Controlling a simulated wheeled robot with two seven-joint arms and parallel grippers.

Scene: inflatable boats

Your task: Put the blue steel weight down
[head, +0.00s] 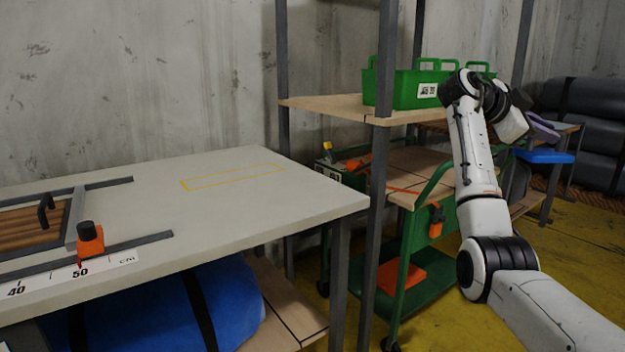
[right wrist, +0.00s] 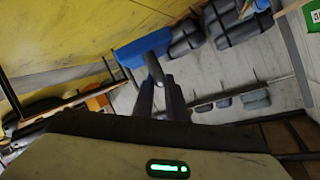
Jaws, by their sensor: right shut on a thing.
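The blue steel weight (head: 545,157) hangs at the right of the head view, below my right gripper (head: 543,132). In the right wrist view the weight (right wrist: 143,47) is a blue block with a grey stem. The two fingers of my right gripper (right wrist: 158,82) are shut on that stem. The weight appears to be in the air, in front of a low bench; the exact gap to anything below it cannot be told. My left gripper is in neither view.
A grey table (head: 235,215) at left has a bare yellow-outlined rectangle (head: 232,177), a ruler (head: 70,277) and an orange clamp (head: 89,243). A green crate (head: 405,92) stands on a shelf (head: 335,107). A green cart (head: 430,265) stands behind my right arm. Dark grey rolls (head: 595,100) lie at far right.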

